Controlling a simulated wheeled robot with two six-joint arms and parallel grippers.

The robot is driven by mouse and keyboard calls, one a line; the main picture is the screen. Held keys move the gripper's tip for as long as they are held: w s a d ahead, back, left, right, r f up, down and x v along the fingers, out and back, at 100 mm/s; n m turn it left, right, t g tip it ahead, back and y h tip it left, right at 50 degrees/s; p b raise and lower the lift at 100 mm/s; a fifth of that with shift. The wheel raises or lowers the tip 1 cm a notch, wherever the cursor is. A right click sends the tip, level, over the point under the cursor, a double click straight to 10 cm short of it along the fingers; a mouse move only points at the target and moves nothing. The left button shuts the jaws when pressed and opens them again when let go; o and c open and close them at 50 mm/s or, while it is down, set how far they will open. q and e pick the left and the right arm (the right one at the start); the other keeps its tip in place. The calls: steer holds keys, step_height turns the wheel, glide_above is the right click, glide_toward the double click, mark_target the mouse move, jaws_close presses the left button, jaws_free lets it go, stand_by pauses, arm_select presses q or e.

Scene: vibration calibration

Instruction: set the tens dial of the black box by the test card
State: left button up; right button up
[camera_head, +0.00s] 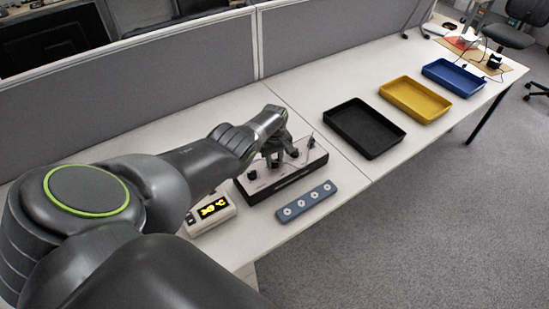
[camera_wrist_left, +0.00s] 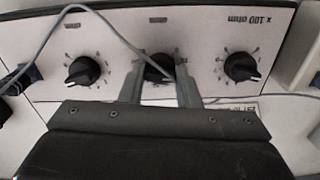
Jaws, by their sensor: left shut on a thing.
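The black box (camera_head: 290,178) has a pale top panel with black dials and stands on the desk. In the left wrist view its panel (camera_wrist_left: 200,35) appears upside down with three dials in a row. The right dial (camera_wrist_left: 243,66) is marked "x 100 ohm". The middle dial (camera_wrist_left: 158,66) sits between the fingers of my left gripper (camera_wrist_left: 160,84), which is shut on it. The left dial (camera_wrist_left: 83,70) is free. In the head view my left gripper (camera_head: 274,153) is over the panel and hides part of it. I cannot identify a test card. My right gripper is out of view.
A small meter (camera_head: 211,212) with yellow digits and a blue-grey strip (camera_head: 306,202) lie in front of the box. Black (camera_head: 364,128), yellow (camera_head: 415,99) and blue (camera_head: 454,77) trays stand to the right. A grey cable (camera_wrist_left: 120,38) crosses the panel. A partition (camera_head: 190,63) runs behind.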

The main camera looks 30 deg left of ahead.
arm_select(q)
steer(key=shift+n, duration=2.1)
steer(key=o, duration=1)
steer(key=shift+r, duration=0.1)
step_height(320, 180, up, 9)
steer(key=p, duration=0.7)
step_height(320, 180, up, 7)
glide_above(274, 160)
steer(key=shift+d+r, duration=0.1)
steer(key=shift+r, duration=0.5)
